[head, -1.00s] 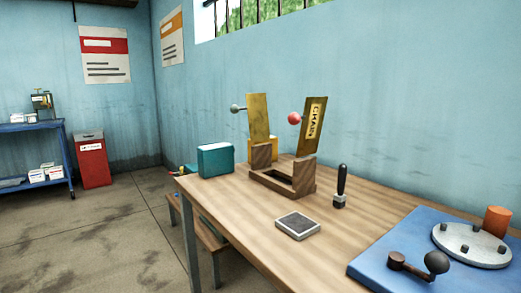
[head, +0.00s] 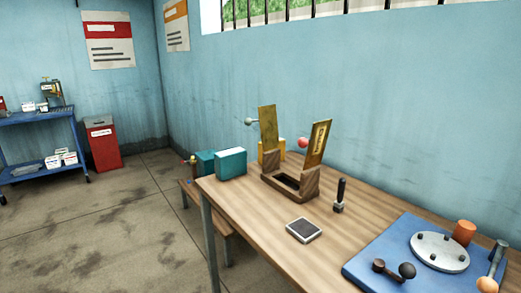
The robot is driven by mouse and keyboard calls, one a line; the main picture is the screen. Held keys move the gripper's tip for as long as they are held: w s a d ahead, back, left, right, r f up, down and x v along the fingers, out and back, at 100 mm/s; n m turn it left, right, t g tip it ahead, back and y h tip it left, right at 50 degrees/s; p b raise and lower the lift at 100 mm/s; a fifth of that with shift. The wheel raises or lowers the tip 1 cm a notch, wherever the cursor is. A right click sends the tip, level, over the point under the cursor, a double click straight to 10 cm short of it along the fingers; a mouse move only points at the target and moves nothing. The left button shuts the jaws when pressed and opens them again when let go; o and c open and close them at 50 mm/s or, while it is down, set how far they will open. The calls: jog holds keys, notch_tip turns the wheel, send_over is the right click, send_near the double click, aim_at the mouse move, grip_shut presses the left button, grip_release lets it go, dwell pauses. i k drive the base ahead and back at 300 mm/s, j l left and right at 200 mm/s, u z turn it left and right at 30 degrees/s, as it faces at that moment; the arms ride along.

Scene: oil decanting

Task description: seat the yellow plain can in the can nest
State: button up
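I cannot surely make out the yellow plain can. A yellow block-like thing (head: 281,149) shows partly behind the wooden frame on the table; most of it is hidden, so I cannot tell if it is a can. The wooden frame (head: 285,198) has an open slot and two upright yellowish plates, one (head: 268,128) with a grey ball and one (head: 318,142) with a red ball. I cannot tell whether this frame is the can nest. My gripper is not in view.
The wooden table (head: 262,238) also holds a teal box (head: 231,164), a dark pad (head: 303,230), a black-handled stamp (head: 340,196) and a blue board (head: 362,271) with a grey disc and levers. A bench, red bin (head: 103,143) and blue cart (head: 38,133) stand left. Floor at left is clear.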

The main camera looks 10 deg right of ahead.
aim_at(301, 190)
jog(key=i+j+u, duration=0.4)
jog(key=i, duration=0.35)
jog(key=i+u, duration=0.4)
jog(key=i, duration=0.4)
